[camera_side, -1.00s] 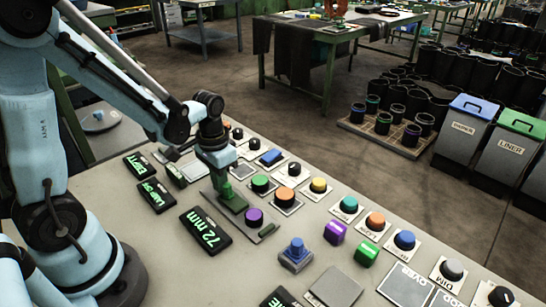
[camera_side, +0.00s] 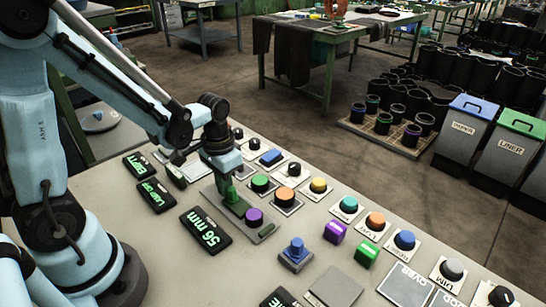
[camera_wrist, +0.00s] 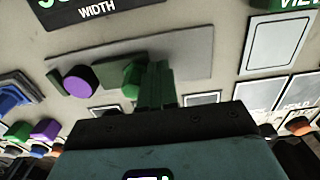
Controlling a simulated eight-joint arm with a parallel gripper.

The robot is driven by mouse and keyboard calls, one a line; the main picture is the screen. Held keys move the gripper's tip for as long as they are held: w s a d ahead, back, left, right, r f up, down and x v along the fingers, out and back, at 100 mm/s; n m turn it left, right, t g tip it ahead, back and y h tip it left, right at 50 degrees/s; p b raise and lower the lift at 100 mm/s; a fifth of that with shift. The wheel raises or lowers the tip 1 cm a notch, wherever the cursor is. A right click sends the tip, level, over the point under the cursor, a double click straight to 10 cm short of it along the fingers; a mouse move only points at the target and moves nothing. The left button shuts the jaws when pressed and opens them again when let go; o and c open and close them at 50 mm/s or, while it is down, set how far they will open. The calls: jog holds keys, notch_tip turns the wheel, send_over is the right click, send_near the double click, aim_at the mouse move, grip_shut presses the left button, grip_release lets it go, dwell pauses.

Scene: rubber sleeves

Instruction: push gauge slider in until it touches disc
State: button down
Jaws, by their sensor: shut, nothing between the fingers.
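The gauge plate (camera_side: 265,234) lies flat on the panel, with the purple disc (camera_side: 254,216) on it. The green slider (camera_side: 234,205) lies on the plate, its near end right by the disc; whether they touch I cannot tell. A small green stop (camera_wrist: 54,82) sits on the disc's other side in the wrist view. My gripper (camera_side: 228,189) is shut and empty, pointing down at the slider's rear. In the wrist view its fingers (camera_wrist: 157,72) stand against the slider's green knob (camera_wrist: 132,79), on the side away from the disc. The gauge display (camera_side: 206,231) reads 56 mm.
A green button (camera_side: 260,183) and an orange button (camera_side: 284,196) stand close to the right of my gripper. A blue knob (camera_side: 296,248) and a purple block (camera_side: 335,231) stand beyond the disc.

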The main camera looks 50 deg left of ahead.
jog(key=shift+d, duration=0.9)
jog(key=shift+a, duration=0.1)
dwell(0.4)
jog(key=shift+a, duration=0.7)
notch_tip(320, 180, up, 7)
dwell(0.9)
jog(key=shift+r, duration=0.1)
notch_tip(320, 180, up, 5)
jog(key=t, duration=0.7)
send_over(228, 201)
jog(key=d, duration=0.1)
jog(key=shift+s+d+r, duration=0.1)
jog(key=shift+s, duration=0.15)
